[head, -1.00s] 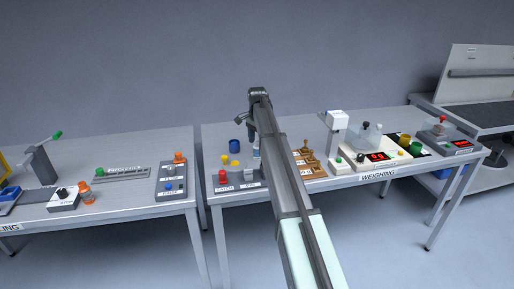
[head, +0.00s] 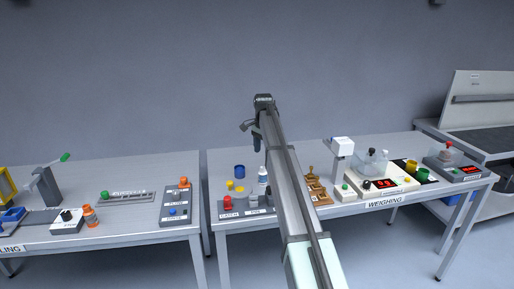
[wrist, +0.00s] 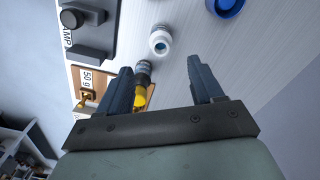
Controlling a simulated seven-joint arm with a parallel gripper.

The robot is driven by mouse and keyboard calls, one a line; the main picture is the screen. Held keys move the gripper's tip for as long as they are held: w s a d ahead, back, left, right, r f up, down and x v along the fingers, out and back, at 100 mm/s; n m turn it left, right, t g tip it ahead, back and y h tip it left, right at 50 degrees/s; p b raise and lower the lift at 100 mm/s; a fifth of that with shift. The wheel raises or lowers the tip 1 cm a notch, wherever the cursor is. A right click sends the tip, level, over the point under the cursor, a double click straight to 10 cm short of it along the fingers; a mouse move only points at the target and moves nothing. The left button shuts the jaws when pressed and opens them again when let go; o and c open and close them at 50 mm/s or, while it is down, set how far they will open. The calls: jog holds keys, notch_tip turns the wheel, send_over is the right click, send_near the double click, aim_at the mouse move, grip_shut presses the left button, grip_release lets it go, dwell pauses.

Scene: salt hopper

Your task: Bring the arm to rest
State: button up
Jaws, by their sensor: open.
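My gripper (head: 257,148) is at the end of my raised arm, above the middle table, with its fingers pointing down. In the wrist view its two dark fingers (wrist: 161,75) stand apart with nothing held between them. The bottle also shows beyond the fingers in the wrist view (wrist: 160,41). My arm hides part of the table behind it.
A blue pot (head: 239,170) and a red button (head: 227,202) are left of the bottle. Wooden weight blocks (head: 317,190) and a weighing unit (head: 376,187) stand to the right. A gap separates the left table (head: 130,225) from this one. The space above is clear.

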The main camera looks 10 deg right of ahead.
jog(key=s+d+f+h, duration=0.1)
jog(key=s+d+f, duration=0.2)
jog(key=s+d, duration=0.5)
jog(key=s+d+f+h, duration=0.1)
jog(key=s+d+f, duration=0.3)
jog(key=s, duration=0.8)
jog(key=s+a+f+n+g+y, duration=0.15)
jog(key=s+a+f+n, duration=0.25)
jog(key=s+f, duration=0.65)
jog(key=s+a+f+n+g, duration=0.3)
jog(key=s+f, duration=0.5)
jog(key=f, duration=0.6)
jog(key=s+a+f+n+g+y, duration=0.1)
jog(key=s+a+f+n, duration=0.35)
jog(key=s+f, duration=0.65)
jog(key=s+a+f, duration=0.3)
jog(key=s+f, duration=0.5)
jog(key=s, duration=0.2)
jog(key=s+a+f+n+g, duration=0.1)
jog(key=s+a+f, duration=0.2)
jog(key=s+f, duration=0.6)
jog(key=shift+s, duration=1.2)
jog(key=shift+a+h, duration=0.1)
jog(key=shift+h, duration=0.15)
